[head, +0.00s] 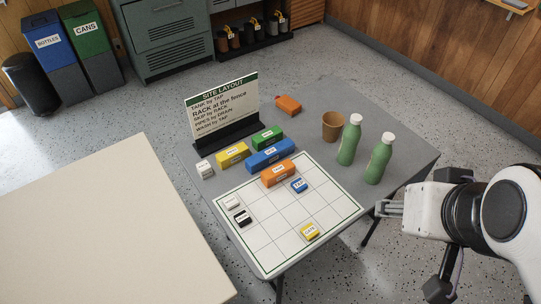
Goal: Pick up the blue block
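A long blue block (270,154) with a white label lies on the table behind the gridded board (257,256). It lies between a green block (267,134) behind it and an orange block (278,173) in front. A small blue piece (299,185), labelled TAP, sits on the board. My gripper (383,208) is at the table's right side, to the right of the board and well apart from the blue block. It holds nothing that I can see. Its fingers are too small and edge-on to tell their opening.
A yellow block (233,154) and a white block (205,169) lie left of the blue block. A sign (222,105) stands behind. Two green bottles (349,140) and a brown cup (332,126) stand to the right. Small pieces, including a yellow one (310,232), sit on the board.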

